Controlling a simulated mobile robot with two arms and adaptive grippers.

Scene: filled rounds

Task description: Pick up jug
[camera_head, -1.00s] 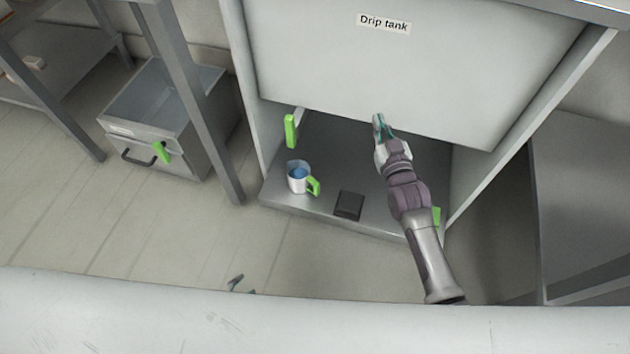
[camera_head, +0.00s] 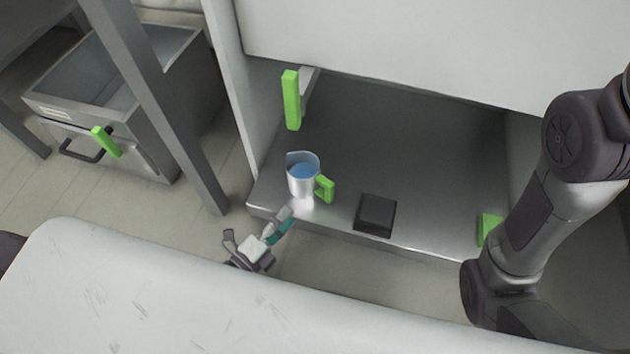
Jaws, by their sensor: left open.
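The jug (camera_head: 299,182) is a small pale container with blue contents and a green handle (camera_head: 324,188) on its right side. It stands upright on the metal shelf (camera_head: 400,130) of the cabinet, near the front left corner. My left gripper (camera_head: 284,222) is open and empty, in front of the shelf's front edge, just below and left of the jug in the picture. It looks apart from the jug. My right arm (camera_head: 530,225) fills the right side; its gripper is not in view.
A flat black block (camera_head: 375,215) lies right of the jug. Green handles stand at the shelf's back left (camera_head: 291,100) and front right (camera_head: 488,229). The cabinet's front panel (camera_head: 430,45) hangs above. A grey post (camera_head: 150,105) and metal fryer-like box (camera_head: 110,100) stand left.

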